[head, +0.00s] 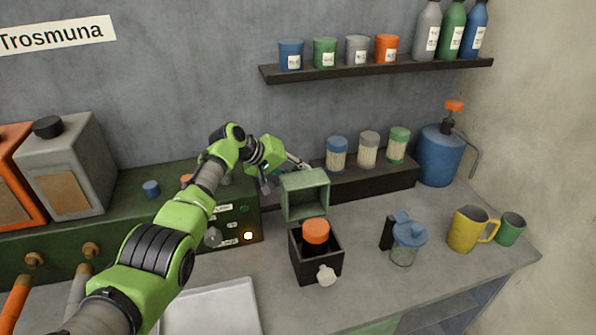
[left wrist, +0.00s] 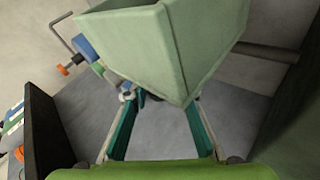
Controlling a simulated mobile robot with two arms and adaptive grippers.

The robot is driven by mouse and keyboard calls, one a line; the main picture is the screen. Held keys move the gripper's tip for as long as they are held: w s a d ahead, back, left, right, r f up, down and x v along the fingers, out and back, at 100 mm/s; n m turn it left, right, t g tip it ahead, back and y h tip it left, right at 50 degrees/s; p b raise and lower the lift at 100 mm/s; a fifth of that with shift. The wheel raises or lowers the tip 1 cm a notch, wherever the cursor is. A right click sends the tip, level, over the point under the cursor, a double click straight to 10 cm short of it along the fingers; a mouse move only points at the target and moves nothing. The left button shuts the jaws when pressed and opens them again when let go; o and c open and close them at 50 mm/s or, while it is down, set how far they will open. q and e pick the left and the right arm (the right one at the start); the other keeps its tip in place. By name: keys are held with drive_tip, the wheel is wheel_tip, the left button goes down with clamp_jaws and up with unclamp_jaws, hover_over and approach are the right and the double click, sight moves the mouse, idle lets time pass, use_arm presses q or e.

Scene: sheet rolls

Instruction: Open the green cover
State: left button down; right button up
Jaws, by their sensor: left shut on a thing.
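The pale green cover (head: 305,193) is a hollow box-shaped lid. It stands raised at the back of a black box (head: 318,262), tilted up with its hollow side facing forward. An orange-topped thing (head: 316,231) shows in the uncovered black box. My left gripper (head: 297,163) is at the cover's upper back edge, shut on it. In the left wrist view the cover (left wrist: 185,40) fills the upper middle, and its lower corner lies between the fingertips of my left gripper (left wrist: 162,100). The exact contact is partly hidden. My right gripper is not in view.
A white knob (head: 326,275) sticks out of the black box's front. A dark green machine (head: 120,215) stands left. Lidded jars (head: 368,150) stand on a low ledge behind. A glass jug (head: 405,245), yellow pitcher (head: 470,228) and green mug (head: 510,228) stand right. Front counter is mostly clear.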

use_arm(q)
drive_tip(key=shift+w+a+f, duration=0.2)
drive_tip(key=shift+f, duration=0.1)
drive_tip(key=shift+w+f, duration=0.1)
drive_tip(key=c, duration=1.7)
unclamp_jaws()
drive_tip(key=shift+s+a+r, duration=0.2)
drive_tip(key=shift+a+r, duration=0.1)
drive_tip(key=shift+r, duration=0.1)
drive_tip(key=v, duration=1.1)
drive_tip(key=shift+a+f, duration=0.1)
drive_tip(key=shift+f, duration=0.05)
